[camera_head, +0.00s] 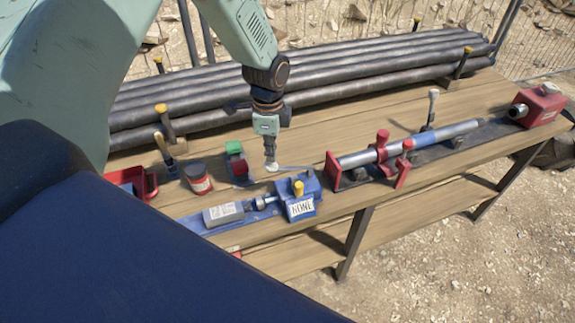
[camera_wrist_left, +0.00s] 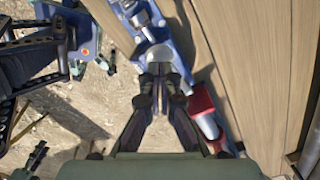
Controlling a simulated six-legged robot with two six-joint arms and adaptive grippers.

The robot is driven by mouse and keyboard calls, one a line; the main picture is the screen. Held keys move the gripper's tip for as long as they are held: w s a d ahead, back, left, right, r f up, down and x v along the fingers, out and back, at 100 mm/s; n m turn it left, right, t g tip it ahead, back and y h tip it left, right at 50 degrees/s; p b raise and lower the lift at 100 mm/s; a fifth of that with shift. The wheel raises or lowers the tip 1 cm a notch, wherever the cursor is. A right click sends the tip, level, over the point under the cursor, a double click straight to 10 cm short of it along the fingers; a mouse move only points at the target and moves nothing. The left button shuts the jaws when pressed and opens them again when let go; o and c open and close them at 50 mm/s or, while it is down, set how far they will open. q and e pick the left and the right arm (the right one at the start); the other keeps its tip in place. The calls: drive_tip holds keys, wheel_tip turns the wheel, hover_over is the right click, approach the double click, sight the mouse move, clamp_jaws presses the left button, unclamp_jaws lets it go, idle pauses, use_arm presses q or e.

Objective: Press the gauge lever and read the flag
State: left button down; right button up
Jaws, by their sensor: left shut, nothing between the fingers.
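The blue gauge block (camera_head: 297,190) sits near the front edge of the wooden bench, with a yellow knob on top. A white flag (camera_head: 301,208) on its front carries dark letters that look like "NONE", though the first letter is unclear. A thin grey lever (camera_head: 297,168) reaches left from behind the block. My left gripper (camera_head: 271,166) points down, shut and empty, with its tips at the lever's left end; I cannot tell whether they touch. In the left wrist view the shut fingers (camera_wrist_left: 163,90) hang over blue metal parts (camera_wrist_left: 152,30). My right gripper is not in view.
A grey pipe (camera_head: 400,143) in red clamps lies to the right. A red and black can (camera_head: 197,178), a green and red button box (camera_head: 236,160) and a red bin (camera_head: 138,180) stand left. Long dark pipes (camera_head: 330,77) line the bench's back.

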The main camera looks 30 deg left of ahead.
sight(271, 164)
use_arm(q)
drive_tip(key=shift+a+f, duration=0.1)
drive_tip(key=shift+a, duration=0.05)
drive_tip(key=shift+f, duration=0.15)
drive_tip(key=shift+f, duration=0.1)
drive_tip(key=shift+f+b, duration=0.55)
drive_tip(key=shift+f, duration=0.1)
drive_tip(key=shift+f+b, duration=0.3)
drive_tip(key=shift+f, duration=0.05)
drive_tip(key=shift+f+b, duration=0.35)
drive_tip(key=shift+f, duration=0.3)
drive_tip(key=shift+f+b, duration=0.45)
drive_tip(key=shift+f, duration=0.25)
drive_tip(key=shift+r, duration=0.2)
